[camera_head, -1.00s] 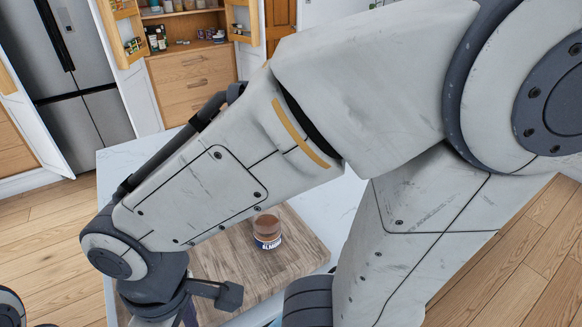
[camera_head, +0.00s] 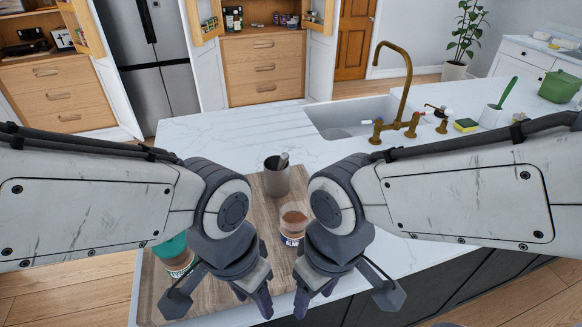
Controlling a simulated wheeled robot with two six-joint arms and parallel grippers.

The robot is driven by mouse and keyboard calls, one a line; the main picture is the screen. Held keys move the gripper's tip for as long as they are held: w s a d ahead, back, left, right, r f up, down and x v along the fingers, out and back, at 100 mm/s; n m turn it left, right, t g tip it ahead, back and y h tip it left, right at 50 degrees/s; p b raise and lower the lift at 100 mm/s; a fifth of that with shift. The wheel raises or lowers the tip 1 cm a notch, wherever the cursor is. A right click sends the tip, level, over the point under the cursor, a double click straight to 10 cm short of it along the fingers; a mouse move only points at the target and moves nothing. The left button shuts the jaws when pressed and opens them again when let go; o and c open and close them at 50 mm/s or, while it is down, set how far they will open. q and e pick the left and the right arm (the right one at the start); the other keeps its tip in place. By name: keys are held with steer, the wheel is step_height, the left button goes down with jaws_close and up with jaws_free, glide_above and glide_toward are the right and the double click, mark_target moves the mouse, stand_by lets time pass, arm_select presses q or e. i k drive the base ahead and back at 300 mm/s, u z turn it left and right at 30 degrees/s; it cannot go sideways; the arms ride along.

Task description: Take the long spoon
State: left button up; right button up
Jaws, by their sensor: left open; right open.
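A grey-brown cup (camera_head: 275,180) stands on the wooden board, with a thin handle (camera_head: 284,159) sticking up from it. I cannot tell whether that handle is the long spoon's. My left gripper (camera_head: 253,298) is open and empty, pointing down over the near part of the board. My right gripper (camera_head: 314,296) is open and empty just to its right, over the board's near right edge. Both grippers are nearer to me than the cup. A jar with brown contents (camera_head: 293,218) stands between the two arms, partly hidden by my right one.
A teal-topped jar (camera_head: 172,250) is partly behind my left arm on the wooden board (camera_head: 207,296). A sink with a brass tap (camera_head: 400,95) is at the back right. A green-handled tool stands in a white holder (camera_head: 491,115). The white counter (camera_head: 235,133) behind the cup is clear.

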mark_target(285, 156)
steer(key=u, duration=1.4)
steer(key=k, duration=0.8)
steer(key=z, duration=1.45)
steer(key=i, duration=1)
